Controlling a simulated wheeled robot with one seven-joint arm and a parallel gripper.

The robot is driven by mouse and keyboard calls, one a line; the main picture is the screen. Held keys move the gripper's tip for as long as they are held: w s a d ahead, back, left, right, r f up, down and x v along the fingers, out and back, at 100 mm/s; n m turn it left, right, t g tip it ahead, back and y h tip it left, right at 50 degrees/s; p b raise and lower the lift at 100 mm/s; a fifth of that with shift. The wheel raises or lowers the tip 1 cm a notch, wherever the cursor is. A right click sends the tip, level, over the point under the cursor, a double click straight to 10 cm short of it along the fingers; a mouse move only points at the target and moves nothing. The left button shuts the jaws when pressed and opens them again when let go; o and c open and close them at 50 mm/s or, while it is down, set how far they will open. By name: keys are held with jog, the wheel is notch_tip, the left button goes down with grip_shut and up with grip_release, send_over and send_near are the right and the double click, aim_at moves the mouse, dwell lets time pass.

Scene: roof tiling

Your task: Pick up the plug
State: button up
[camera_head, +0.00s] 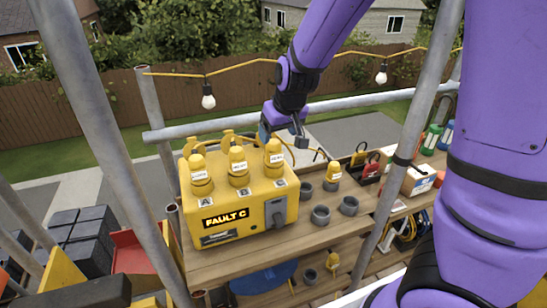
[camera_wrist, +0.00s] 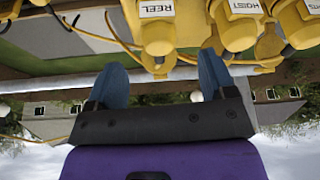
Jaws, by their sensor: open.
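A yellow box (camera_head: 240,215) reading "FAULT C" stands on the wooden bench, with yellow plugs in its top above labels A and B and at the right end. One labelled yellow plug (camera_head: 273,160) is at the right end of the front row. Another yellow plug (camera_head: 333,174) stands apart on the bench. My gripper (camera_head: 283,134) is behind the box's right end. In the wrist view my gripper (camera_wrist: 161,72) has its blue fingers apart with nothing between them. The plug labelled "REEL" (camera_wrist: 157,28) is just beyond the fingertips; the plug labelled "HOIST" (camera_wrist: 238,25) is beside it.
Several grey round sockets (camera_head: 320,214) lie on the bench right of the box. A lower shelf holds a blue round object (camera_head: 262,278) and another yellow plug (camera_head: 332,262). Metal scaffold poles (camera_head: 408,140) and a rail (camera_head: 215,125) surround the bench. Yellow cables run behind the box.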

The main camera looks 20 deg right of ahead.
aim_at(275, 143)
jog(key=shift+x, duration=4)
jog(key=shift+w, duration=0.15)
jog(key=c, duration=1.1)
